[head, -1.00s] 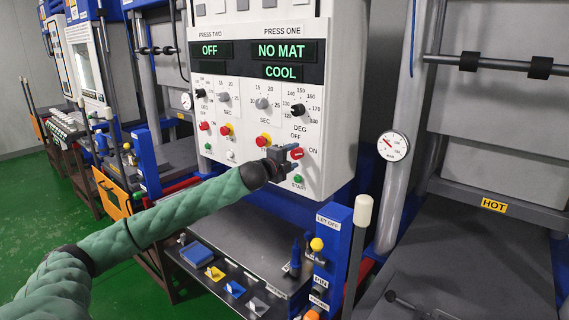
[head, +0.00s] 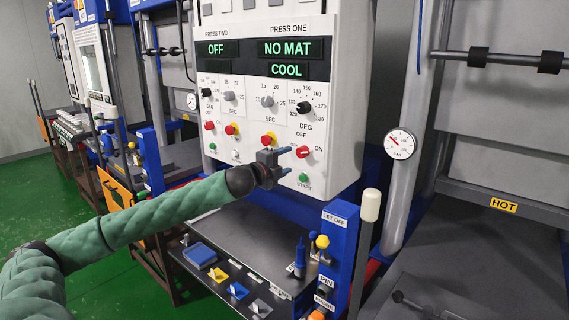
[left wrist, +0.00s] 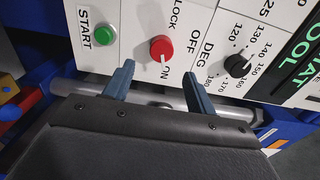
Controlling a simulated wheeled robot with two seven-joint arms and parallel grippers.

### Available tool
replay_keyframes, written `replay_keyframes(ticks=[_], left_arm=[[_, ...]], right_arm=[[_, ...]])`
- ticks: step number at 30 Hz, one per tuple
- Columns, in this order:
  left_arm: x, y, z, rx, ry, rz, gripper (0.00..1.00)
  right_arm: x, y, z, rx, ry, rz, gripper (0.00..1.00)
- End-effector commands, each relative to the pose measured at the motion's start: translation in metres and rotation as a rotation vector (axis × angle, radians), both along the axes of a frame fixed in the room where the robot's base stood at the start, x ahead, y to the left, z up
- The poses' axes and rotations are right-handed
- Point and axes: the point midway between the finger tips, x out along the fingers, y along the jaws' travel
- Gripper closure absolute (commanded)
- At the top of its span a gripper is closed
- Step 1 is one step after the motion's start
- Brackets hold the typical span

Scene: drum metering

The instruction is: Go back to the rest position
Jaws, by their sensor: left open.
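My left gripper (head: 283,162) is open and empty in front of the lower right of the white control panel (head: 340,110). In the left wrist view its two fingertips (left wrist: 160,70) stand apart with the red rotary knob (left wrist: 161,47) beyond them. The knob's white mark points toward ON. In the head view the red knob (head: 302,152) is just right of the fingers, and they look clear of it. The green START button (head: 303,178) is below it. My right gripper is not in view.
Displays read OFF, NO MAT and COOL. A dark shelf (head: 240,240) with blue and yellow pieces lies below the arm. A blue post (head: 341,240) and a white-topped lever (head: 370,205) stand right. A HOT label (head: 503,205) marks the press. Green floor is open at left.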

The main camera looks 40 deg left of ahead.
Motion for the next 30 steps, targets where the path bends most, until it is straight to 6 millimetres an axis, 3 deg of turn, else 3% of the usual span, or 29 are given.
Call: replay_keyframes(ticks=[15,22,30], left_arm=[[0.000,0.000,0.000,-0.024,0.003,0.002,0.44],[-0.001,0.031,-0.015,-0.132,0.082,0.173,0.44],[-0.020,0.051,-0.027,-0.226,0.144,0.392,0.44]], right_arm=[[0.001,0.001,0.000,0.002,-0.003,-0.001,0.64],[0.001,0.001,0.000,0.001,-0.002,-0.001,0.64],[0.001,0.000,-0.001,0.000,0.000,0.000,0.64]])
